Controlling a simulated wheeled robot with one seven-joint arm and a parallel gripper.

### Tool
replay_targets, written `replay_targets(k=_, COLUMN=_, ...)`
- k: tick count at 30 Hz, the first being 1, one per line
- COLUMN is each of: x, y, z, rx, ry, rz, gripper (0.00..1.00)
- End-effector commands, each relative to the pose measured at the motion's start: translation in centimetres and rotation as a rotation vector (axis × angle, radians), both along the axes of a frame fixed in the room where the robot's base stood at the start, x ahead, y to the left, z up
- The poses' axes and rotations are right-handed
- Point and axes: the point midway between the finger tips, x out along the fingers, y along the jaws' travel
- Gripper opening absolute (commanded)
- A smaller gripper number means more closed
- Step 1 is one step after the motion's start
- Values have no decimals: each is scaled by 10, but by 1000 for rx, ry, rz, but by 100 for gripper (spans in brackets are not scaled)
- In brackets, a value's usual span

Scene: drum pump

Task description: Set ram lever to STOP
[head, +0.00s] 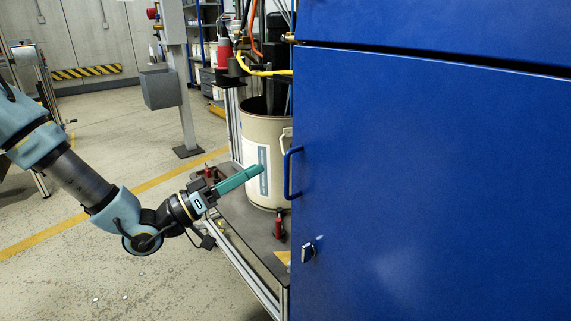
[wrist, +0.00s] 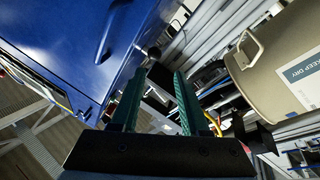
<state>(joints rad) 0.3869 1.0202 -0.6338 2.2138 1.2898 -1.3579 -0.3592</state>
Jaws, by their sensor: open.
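My gripper (head: 259,169) reaches in from the left, in front of the drum and left of the blue cabinet's handle. Its two long teal fingers (wrist: 157,76) are apart with nothing held between them, as the wrist view shows. I cannot clearly identify the ram lever or a STOP marking in either view. A small dark round part (wrist: 154,52) shows beyond the fingertips, beside the blue cabinet; I cannot tell what it is. The beige drum (head: 262,135) stands on the pump's base plate. It also shows at the right of the wrist view (wrist: 265,75).
The blue cabinet (head: 430,170) fills the right side, with a protruding blue handle (head: 288,174) and a key lock (head: 308,252). A red clamp (head: 279,224) stands on the base plate (head: 245,222) by the drum. Yellow hose (head: 262,72) runs above. Floor at the left is open.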

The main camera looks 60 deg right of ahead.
Motion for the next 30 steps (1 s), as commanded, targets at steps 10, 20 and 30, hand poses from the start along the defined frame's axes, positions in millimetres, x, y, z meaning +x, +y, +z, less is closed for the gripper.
replay_targets(k=10, x=-23, y=-26, z=16, rx=-46, ry=29, rz=-29, gripper=45)
replay_targets(k=20, x=-47, y=-74, z=35, rx=-43, ry=28, rz=-27, gripper=45)
replay_targets(k=30, x=-54, y=-89, z=41, rx=-42, ry=28, rz=-25, gripper=45)
